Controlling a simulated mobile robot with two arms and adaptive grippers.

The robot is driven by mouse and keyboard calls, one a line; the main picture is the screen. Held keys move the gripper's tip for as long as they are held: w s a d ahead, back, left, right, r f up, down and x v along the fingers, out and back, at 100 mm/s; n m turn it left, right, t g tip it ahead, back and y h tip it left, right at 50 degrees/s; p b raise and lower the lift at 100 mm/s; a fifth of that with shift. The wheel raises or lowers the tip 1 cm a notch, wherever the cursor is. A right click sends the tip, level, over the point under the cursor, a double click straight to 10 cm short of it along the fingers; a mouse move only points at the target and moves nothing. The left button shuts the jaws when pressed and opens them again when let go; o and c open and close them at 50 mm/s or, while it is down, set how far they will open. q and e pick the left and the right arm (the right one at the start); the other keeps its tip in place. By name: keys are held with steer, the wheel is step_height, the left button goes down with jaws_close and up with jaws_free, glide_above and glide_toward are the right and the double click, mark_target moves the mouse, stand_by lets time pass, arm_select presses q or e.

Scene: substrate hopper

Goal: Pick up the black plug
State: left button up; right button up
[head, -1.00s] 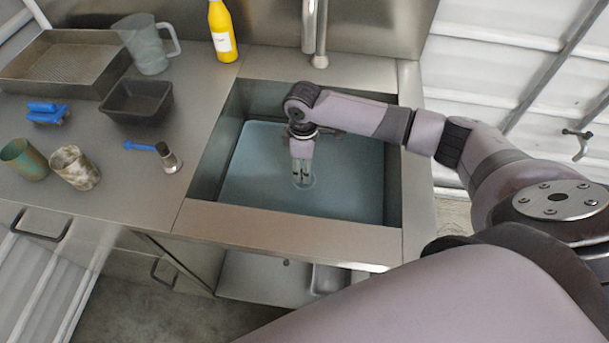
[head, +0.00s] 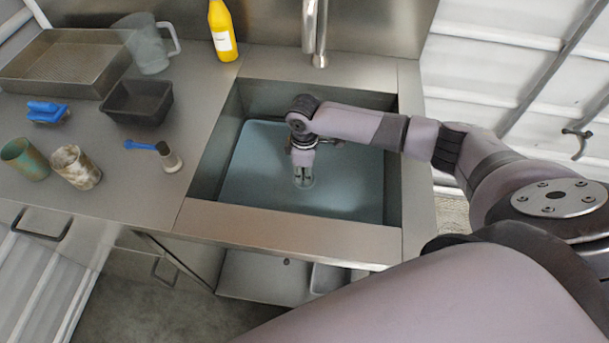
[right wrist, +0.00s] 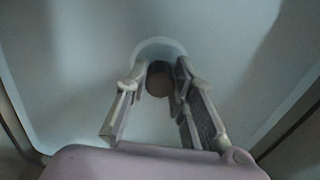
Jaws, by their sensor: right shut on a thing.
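My right gripper (head: 303,178) reaches down into the sink (head: 290,218), its fingertips low over the blue-grey bottom. In the right wrist view its two fingers (right wrist: 160,76) are closed on a dark, round thing, which I take to be the black plug (right wrist: 158,84). A pale round rim curves around the fingertips. In the head view the plug is mostly hidden by the fingers, and I cannot tell whether it is clear of the bottom. My left gripper is not in view.
Sink walls surround my right gripper, and the tap (head: 314,40) stands behind it. On the left counter are a brush (head: 168,157), two cups, a black tub (head: 137,101), a metal tray (head: 65,88), a clear jug (head: 147,45) and a yellow bottle (head: 222,32).

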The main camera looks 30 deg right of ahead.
jaws_close()
